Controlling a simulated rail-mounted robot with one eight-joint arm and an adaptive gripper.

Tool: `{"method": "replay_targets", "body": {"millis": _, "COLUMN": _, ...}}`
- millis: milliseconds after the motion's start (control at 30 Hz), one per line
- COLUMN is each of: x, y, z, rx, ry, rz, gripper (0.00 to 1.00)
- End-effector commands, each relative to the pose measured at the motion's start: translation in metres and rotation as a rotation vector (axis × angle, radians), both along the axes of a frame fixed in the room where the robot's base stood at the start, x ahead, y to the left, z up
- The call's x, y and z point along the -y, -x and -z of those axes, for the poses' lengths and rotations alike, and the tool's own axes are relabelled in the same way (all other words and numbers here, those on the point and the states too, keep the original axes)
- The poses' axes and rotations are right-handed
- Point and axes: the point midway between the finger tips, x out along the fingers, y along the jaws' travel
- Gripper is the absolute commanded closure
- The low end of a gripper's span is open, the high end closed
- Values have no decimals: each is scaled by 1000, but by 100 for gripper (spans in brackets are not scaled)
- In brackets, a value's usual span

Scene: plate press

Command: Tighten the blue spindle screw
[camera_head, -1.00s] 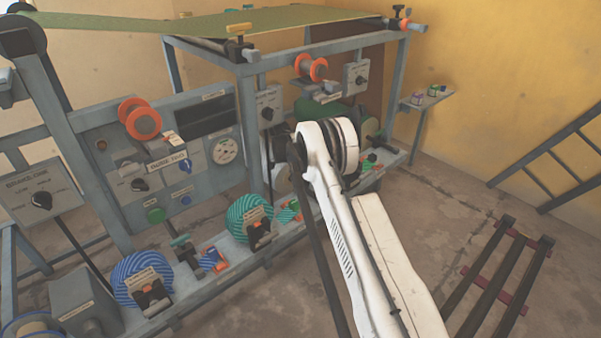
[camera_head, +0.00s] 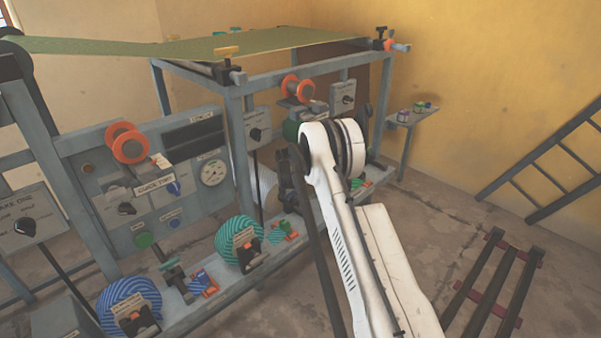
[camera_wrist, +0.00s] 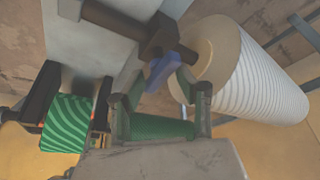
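The blue spindle screw (camera_wrist: 168,70) shows in the wrist view as a blue winged piece below a dark shaft and clamp. It is just beyond the fingertips of my gripper (camera_wrist: 160,88). The two fingers stand apart, and the right fingertip is close to the blue piece or overlaps it in the picture. I cannot tell whether they touch. In the head view my arm hides my gripper, and I cannot make out this screw there.
A large white ribbed roll (camera_wrist: 255,75) lies close to the right finger. A green striped roll (camera_wrist: 68,122) is at left. In the head view the press frame (camera_head: 300,75) carries blue (camera_head: 128,300) and teal (camera_head: 240,240) striped rolls.

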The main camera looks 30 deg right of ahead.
Motion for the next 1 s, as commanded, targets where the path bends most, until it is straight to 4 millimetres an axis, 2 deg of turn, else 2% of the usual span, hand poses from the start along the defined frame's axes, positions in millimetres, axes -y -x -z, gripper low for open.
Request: {"method": "replay_targets", "body": {"millis": 1000, "x": 5, "y": 0, "z": 0, "rx": 1, "ry": 0, "rz": -837, "gripper": 68}}
